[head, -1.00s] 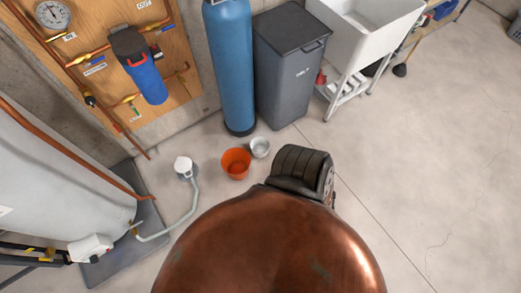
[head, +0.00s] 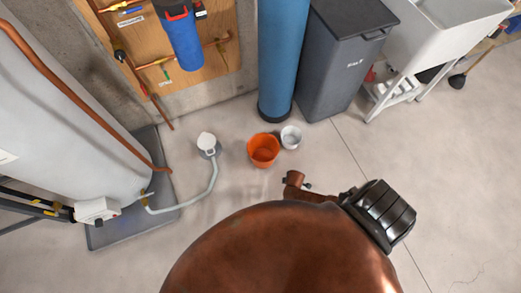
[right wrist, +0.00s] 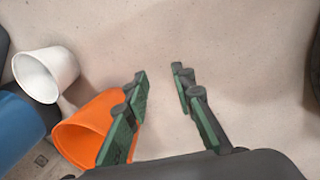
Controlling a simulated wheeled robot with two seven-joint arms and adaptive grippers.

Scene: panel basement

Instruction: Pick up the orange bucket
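The orange bucket (head: 264,150) stands upright on the floor, open top up, in front of the blue cylinder. In the right wrist view the orange bucket (right wrist: 82,131) is at the lower left, its mouth facing left. My right gripper (right wrist: 158,75) is open, with green-padded fingers apart and only bare floor showing between them. Its left finger overlaps the bucket's right side in the picture; I cannot tell whether they touch. My right gripper does not show in the head view. My left gripper is in neither view.
A white bucket (head: 291,137) stands close beside the orange one. The blue cylinder (head: 283,62) and grey bin (head: 344,60) stand behind. A white pump with hose (head: 207,144) is to the left. A large copper tank (head: 280,250) fills the foreground.

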